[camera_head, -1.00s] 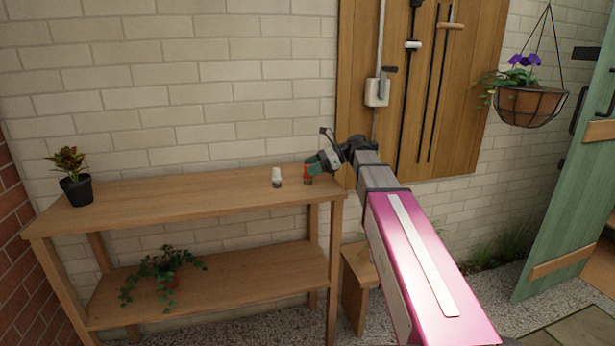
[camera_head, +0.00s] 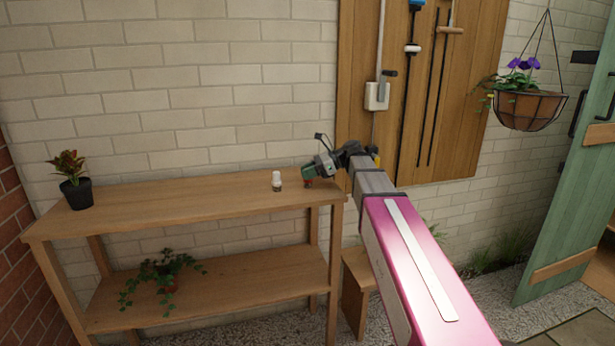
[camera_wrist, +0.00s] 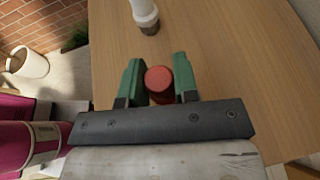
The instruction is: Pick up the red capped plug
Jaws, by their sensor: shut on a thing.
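The red capped plug (camera_wrist: 159,83) is between the two green fingers of my gripper (camera_wrist: 158,82) in the wrist view. Its round red top faces the camera, and its lower part is hidden. In the head view my gripper (camera_head: 308,172) is at the right end of the upper shelf of the wooden bench, with the red plug (camera_head: 308,183) just under the fingers. The gripper is shut on the plug. I cannot tell whether the plug still touches the bench top.
A white-capped plug (camera_head: 277,181) stands on the bench top (camera_head: 180,199) just left of the gripper; it also shows in the wrist view (camera_wrist: 146,16). A potted plant (camera_head: 76,190) stands at the bench's far left. The bench middle is clear. A brick wall (camera_head: 160,90) rises behind.

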